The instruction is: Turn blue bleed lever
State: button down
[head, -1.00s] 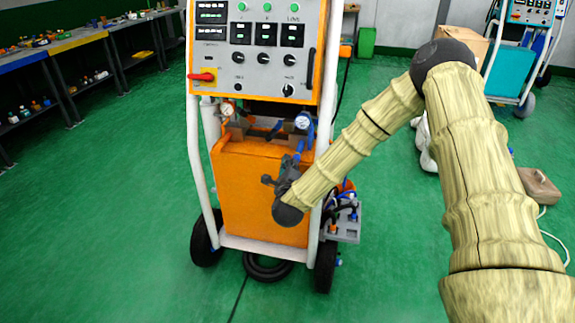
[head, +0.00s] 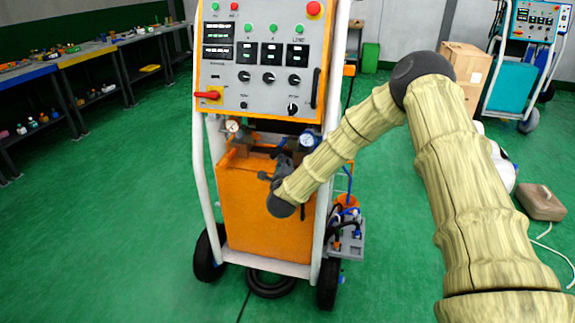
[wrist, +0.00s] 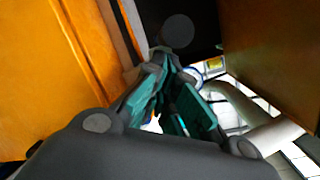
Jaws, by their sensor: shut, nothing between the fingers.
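The orange-framed foam proportioner cart stands ahead, with a control panel (head: 262,70) above an orange tank (head: 255,215). Small blue fittings show between the panel and tank: one at the centre (head: 283,141) and one by the right gauge (head: 306,143). I cannot tell which is the bleed lever. My gripper (head: 283,161) is just below these fittings, in front of the tank's upper right. In the wrist view its teal-padded fingers (wrist: 170,72) are shut and empty, pointing into a dark gap. Contact with a fitting cannot be made out.
White cart tubes (head: 327,170) flank the tank on the right, close to my arm. A bracket with hoses (head: 345,235) sits low at the right. Orange surfaces crowd both sides of the wrist view. Workbenches (head: 85,55) stand at the left; the green floor is open.

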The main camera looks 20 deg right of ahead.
jog(key=shift+r, duration=0.15)
jog(key=shift+r+g+p, duration=0.3)
jog(key=shift+r+p, duration=0.1)
jog(key=shift+p, duration=0.05)
jog(key=shift+r, duration=0.15)
